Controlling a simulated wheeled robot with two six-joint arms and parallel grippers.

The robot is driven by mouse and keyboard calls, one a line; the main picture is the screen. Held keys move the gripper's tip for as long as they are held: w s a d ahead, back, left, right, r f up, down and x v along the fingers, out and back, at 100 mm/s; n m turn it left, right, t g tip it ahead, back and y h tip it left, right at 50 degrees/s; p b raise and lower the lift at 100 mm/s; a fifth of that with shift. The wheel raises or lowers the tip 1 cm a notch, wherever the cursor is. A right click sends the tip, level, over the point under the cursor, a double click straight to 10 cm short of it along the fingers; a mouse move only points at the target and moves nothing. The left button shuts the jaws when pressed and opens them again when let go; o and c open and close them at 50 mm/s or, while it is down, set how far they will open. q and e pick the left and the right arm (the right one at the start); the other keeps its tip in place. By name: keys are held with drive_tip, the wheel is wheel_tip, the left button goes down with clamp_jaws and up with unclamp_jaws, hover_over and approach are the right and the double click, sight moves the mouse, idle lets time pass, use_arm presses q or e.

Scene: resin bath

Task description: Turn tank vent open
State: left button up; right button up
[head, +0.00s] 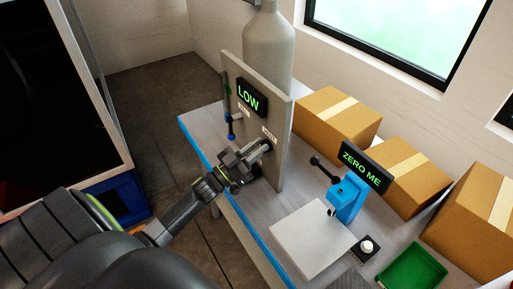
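An upright grey panel (276,115) stands on the table and carries a black display (251,98) reading "LOW". Small white labels (268,134) are on the panel's face. My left gripper (262,146) is at the panel's lower right, at a dark fitting just under a label. Its fingers overlap that fitting, so I cannot tell if they are closed on it. A blue and black valve-like part (231,128) sits at the panel's left edge. Which part is the tank vent is not clear. A grey tank (268,45) stands behind the panel. My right gripper is not in view.
On the table (274,220), a blue stand (346,196) holds a "ZERO ME" display (363,165) beside a pale square plate (310,239). A white button (367,246) and a green tray (412,267) are at the front right. Cardboard boxes (337,113) line the wall.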

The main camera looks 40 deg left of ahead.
use_arm(q)
clamp_jaws()
